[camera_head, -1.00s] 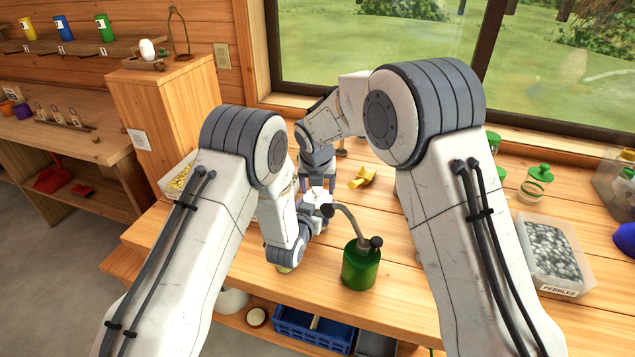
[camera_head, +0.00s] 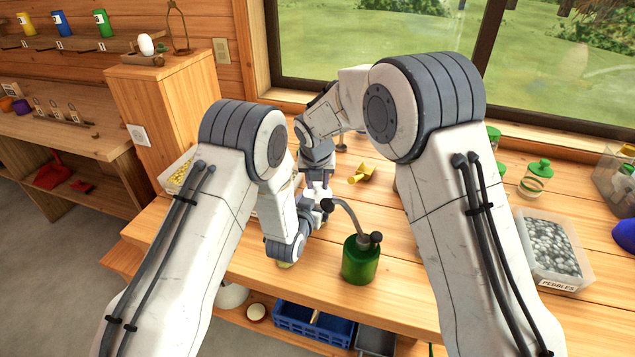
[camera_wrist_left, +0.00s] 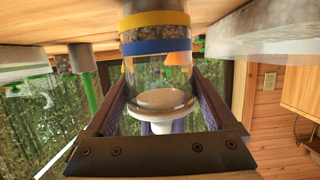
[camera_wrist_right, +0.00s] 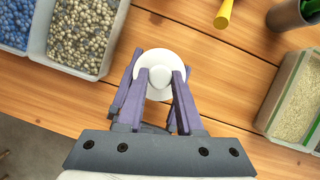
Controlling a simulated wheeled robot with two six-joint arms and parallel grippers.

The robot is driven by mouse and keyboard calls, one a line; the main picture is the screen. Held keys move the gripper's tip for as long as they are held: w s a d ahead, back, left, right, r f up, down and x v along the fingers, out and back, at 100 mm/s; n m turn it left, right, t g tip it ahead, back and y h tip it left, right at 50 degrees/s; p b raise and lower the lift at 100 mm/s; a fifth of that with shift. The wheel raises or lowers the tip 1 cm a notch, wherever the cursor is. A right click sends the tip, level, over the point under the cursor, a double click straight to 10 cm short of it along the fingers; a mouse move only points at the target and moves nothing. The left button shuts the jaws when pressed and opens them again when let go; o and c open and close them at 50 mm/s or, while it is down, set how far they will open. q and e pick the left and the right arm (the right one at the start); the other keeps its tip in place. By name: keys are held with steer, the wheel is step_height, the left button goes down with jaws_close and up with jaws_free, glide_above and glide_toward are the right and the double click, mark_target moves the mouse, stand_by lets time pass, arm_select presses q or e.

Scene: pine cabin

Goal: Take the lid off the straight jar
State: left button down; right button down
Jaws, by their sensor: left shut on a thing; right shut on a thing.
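The straight jar (camera_wrist_left: 155,72) is clear glass with a yellow and a blue band. It shows upside down in the left wrist view. My left gripper (camera_wrist_left: 160,92) is shut around its body, one finger on each side. The white round lid (camera_wrist_right: 152,60) with its knob is at the jar's mouth; it also shows in the left wrist view (camera_wrist_left: 160,99). My right gripper (camera_wrist_right: 160,80) is shut on the knob from above. I cannot tell whether the lid is seated or slightly raised. In the head view my arms hide most of the jar.
A green oil can (camera_head: 361,262) with a long spout stands close to the grippers. A yellow scoop (camera_head: 364,174) lies behind. A pebble bin (camera_head: 562,286) and a green-lidded jar (camera_head: 536,180) stand at right. Bare tabletop lies right of the oil can.

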mark_target(317, 185)
steer(key=shift+r, duration=0.2)
steer(key=shift+r, duration=0.9)
steer(key=shift+r, duration=2)
arm_select(q)
jaws_free()
